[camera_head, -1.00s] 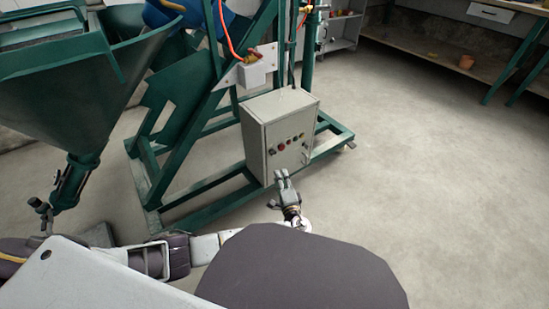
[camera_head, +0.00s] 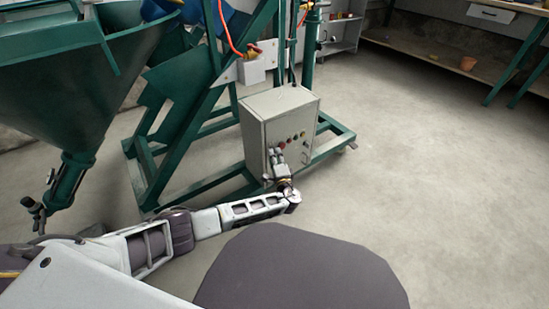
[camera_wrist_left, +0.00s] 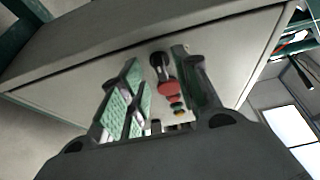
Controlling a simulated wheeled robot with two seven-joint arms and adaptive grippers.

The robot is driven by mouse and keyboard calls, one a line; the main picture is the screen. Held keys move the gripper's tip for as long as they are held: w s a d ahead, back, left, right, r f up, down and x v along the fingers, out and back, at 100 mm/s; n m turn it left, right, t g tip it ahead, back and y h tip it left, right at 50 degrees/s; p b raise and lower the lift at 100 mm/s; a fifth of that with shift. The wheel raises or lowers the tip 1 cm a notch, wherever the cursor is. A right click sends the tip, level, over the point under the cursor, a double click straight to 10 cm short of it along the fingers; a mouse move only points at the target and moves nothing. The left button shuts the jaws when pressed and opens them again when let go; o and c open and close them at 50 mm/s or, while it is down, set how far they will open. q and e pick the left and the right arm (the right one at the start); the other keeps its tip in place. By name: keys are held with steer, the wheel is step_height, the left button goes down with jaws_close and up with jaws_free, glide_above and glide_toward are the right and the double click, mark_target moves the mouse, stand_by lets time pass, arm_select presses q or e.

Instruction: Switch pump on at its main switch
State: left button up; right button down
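A grey control box (camera_head: 258,138), the pump's switch box, stands on the green frame. Its front panel carries a row of small coloured controls (camera_head: 295,137), partly hidden by my gripper. My left gripper (camera_head: 276,156) is in front of the panel's lower left part. In the left wrist view its two fingers stand apart, so the gripper (camera_wrist_left: 163,82) is open and empty. A dark knob (camera_wrist_left: 158,60), perhaps the main switch, shows between the fingertips. A red button (camera_wrist_left: 169,89) lies beside it, with green and yellow ones beyond. I cannot tell whether a finger touches the knob. My right gripper is out of view.
The green frame (camera_head: 202,186) runs around the box at floor level. A green hopper (camera_head: 60,95) stands at the left. A white socket box (camera_head: 251,72) with a red cable is above the control box. The floor (camera_head: 430,180) to the right is clear.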

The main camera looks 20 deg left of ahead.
arm_select(q)
steer(key=shift+w+a, duration=0.35)
steer(key=shift+w, duration=0.25)
steer(key=shift+c, duration=0.5)
jaws_close()
